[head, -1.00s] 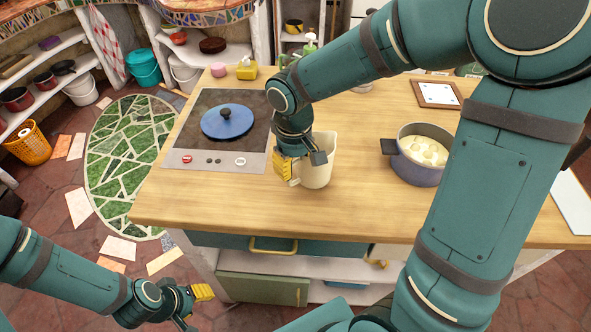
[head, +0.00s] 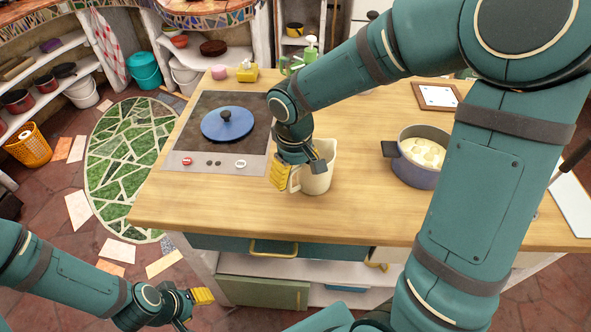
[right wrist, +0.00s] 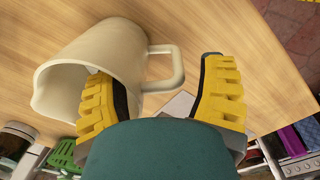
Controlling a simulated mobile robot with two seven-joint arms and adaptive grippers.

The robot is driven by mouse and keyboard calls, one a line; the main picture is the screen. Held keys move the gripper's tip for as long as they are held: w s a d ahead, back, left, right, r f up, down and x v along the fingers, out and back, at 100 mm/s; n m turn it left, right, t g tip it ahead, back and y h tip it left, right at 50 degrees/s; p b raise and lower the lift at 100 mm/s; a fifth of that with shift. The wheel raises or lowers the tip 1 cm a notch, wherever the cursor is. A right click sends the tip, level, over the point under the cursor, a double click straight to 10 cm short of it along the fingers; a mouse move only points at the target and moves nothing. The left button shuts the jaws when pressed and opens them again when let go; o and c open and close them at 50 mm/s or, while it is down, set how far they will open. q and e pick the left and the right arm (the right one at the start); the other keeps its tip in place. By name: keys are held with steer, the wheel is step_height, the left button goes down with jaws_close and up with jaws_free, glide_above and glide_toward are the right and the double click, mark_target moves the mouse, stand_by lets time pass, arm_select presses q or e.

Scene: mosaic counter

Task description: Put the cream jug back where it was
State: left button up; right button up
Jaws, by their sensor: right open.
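The cream jug (head: 319,174) stands upright on the wooden counter, right of the hob. Its handle faces left in the head view. In the right wrist view the jug (right wrist: 95,60) fills the upper left, with its handle (right wrist: 178,66) pointing towards the gap between my fingers. My right gripper (head: 299,171) is at the handle side of the jug, open. Its yellow fingers are spread apart in the right wrist view (right wrist: 160,97), one overlapping the jug's side. I cannot tell whether they touch it. My left gripper (head: 194,308) is low at the left, away from the counter; its opening is unclear.
The hob (head: 187,161) with a blue lid (head: 228,125) is left of the jug. A pot (head: 416,171) with pale contents stands to the right. A framed card (head: 437,96) and a soap bottle (head: 310,48) are farther back. The counter front is clear.

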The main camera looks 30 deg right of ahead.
arm_select(q)
steer(key=r+p, duration=0.2)
steer(key=r, duration=0.1)
steer(key=shift+w+a+p, duration=0.1)
steer(key=shift+w+p, duration=0.25)
steer(key=shift+p, duration=0.05)
arm_select(e)
step_height(320, 180, up, 12)
steer(key=shift+a, duration=0.2)
arm_select(q)
steer(key=shift+f, duration=0.1)
arm_select(e)
steer(key=shift+s+r, duration=0.1)
